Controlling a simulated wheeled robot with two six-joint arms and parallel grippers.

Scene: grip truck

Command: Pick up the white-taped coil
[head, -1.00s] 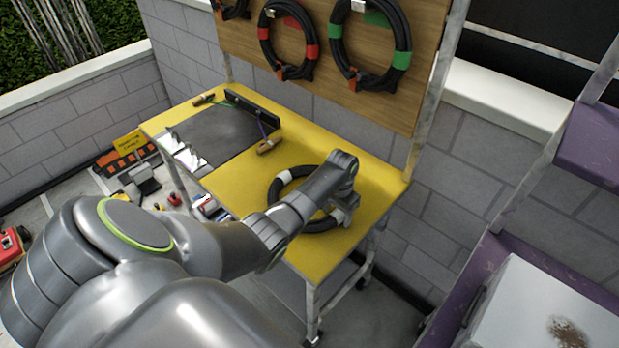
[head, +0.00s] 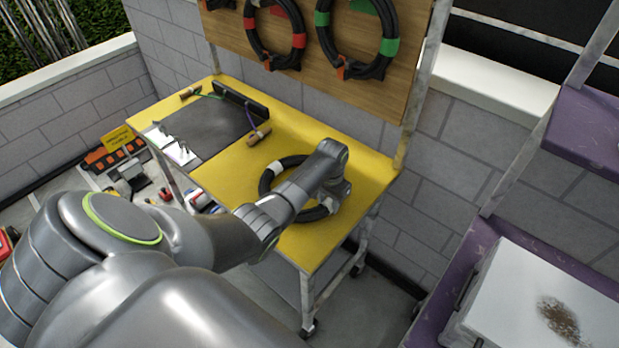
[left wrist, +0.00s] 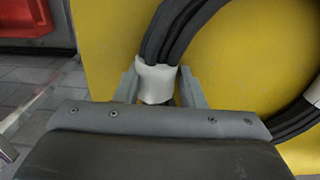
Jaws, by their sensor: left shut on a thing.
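The white-taped coil (head: 266,181) is a ring of black cable with white tape bands, lying on or just over the yellow table (head: 237,175). My left arm reaches across it from the left and covers part of the ring. In the left wrist view, the fingers of my left gripper (left wrist: 157,88) stand on both sides of a white tape band on the coil (left wrist: 180,32), shut on it. I cannot tell whether the coil is lifted.
Coils with red tape (head: 300,40) and green tape (head: 390,47) hang on the wooden board (head: 310,72) behind the table. A dark mat (head: 205,122) and a wooden-handled tool (head: 259,135) lie at the table's left. A purple shelf unit (head: 450,290) stands at right.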

